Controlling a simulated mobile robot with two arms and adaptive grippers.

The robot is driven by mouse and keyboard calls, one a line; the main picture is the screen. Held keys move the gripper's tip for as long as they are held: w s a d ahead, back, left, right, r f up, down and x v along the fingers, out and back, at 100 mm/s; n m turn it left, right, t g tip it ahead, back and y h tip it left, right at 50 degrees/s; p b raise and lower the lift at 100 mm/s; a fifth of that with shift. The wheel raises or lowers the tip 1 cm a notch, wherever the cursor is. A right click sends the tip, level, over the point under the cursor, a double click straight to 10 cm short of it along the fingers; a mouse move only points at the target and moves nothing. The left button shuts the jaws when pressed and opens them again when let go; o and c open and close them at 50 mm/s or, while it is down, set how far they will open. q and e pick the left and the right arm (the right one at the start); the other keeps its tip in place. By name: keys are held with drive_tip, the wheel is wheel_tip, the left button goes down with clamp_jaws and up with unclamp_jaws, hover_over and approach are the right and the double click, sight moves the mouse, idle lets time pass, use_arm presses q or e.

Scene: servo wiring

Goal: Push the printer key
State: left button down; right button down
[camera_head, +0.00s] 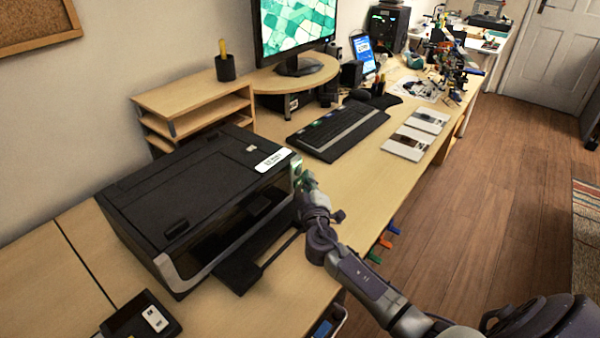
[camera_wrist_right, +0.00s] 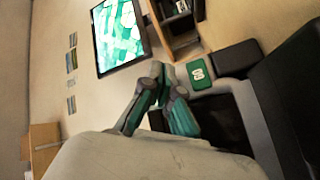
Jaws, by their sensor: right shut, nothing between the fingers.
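The black and grey printer (camera_head: 190,185) stands on the desk at the left in the head view. Its green key (camera_wrist_right: 197,73) with a white marking shows in the right wrist view, on the printer's grey front edge. In the head view the key (camera_head: 296,166) is small and partly covered by my gripper. My right gripper (camera_head: 306,182) is at the printer's front right corner. In the wrist view its fingers (camera_wrist_right: 170,84) are shut and empty, with the tips close beside the key. I cannot tell whether they touch it. My left gripper is out of view.
A wooden shelf (camera_head: 190,98) and a monitor stand (camera_head: 325,72) are behind. A keyboard (camera_head: 340,130) and cards (camera_head: 410,142) lie to the right. A black device (camera_head: 140,318) lies in front. Some desk between printer and keyboard is bare.

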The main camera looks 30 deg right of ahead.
drive_tip(key=s, duration=0.1)
drive_tip(key=s+d, duration=0.1)
drive_tip(key=s, duration=0.1)
drive_tip(key=s+d, duration=0.1)
drive_tip(key=s, duration=0.1)
drive_tip(key=shift+s+d, duration=0.15)
drive_tip(key=shift+s, duration=0.1)
idle(0.6)
